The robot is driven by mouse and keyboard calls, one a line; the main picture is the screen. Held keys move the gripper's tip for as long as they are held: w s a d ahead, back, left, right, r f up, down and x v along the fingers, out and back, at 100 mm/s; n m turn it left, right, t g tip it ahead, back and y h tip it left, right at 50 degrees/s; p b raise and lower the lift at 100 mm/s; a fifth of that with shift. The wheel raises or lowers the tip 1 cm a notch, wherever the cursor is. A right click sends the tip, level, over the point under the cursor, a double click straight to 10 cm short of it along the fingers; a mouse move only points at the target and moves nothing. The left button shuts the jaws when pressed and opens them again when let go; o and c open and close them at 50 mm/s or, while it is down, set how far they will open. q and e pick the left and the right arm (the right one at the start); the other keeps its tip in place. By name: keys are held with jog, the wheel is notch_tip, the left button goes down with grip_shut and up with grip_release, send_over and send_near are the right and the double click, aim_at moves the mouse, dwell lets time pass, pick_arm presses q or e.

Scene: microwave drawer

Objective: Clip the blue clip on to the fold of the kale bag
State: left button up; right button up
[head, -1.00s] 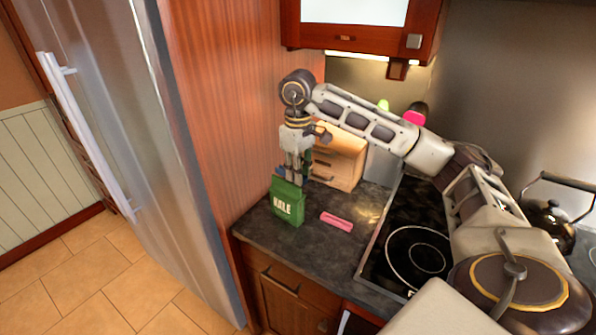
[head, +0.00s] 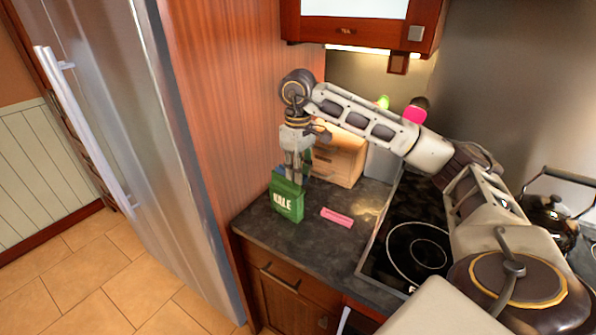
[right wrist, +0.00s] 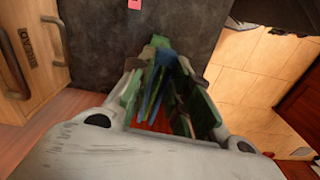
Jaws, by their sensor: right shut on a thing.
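The green kale bag (head: 287,203) stands upright on the dark counter, its white label facing out. My right gripper (head: 295,178) points down at the top of the bag. In the right wrist view, the blue clip (right wrist: 157,82) lies between the fingers of my right gripper (right wrist: 170,85), with green beside it. The gripper is shut on the blue clip at the bag's top edge. Blue also shows beside the fingers in the head view. The fingers hide much of the fold, so I cannot tell how far the clip grips it. My left gripper is out of view.
A pink clip (head: 337,217) lies on the counter (head: 305,246) right of the bag. A wooden bread box (head: 342,162) stands behind. The black cooktop (head: 416,252) is to the right, and a tall wooden panel (head: 215,110) rises on the left.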

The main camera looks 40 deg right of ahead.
jog(key=shift+f, duration=0.1)
jog(key=shift+f+b, duration=0.1)
jog(key=shift+b, duration=0.2)
jog(key=shift+f, duration=0.25)
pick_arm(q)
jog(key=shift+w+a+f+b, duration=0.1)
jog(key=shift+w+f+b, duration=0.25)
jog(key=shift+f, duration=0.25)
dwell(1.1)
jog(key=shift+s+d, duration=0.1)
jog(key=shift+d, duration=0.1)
pick_arm(e)
jog(key=shift+f, duration=0.15)
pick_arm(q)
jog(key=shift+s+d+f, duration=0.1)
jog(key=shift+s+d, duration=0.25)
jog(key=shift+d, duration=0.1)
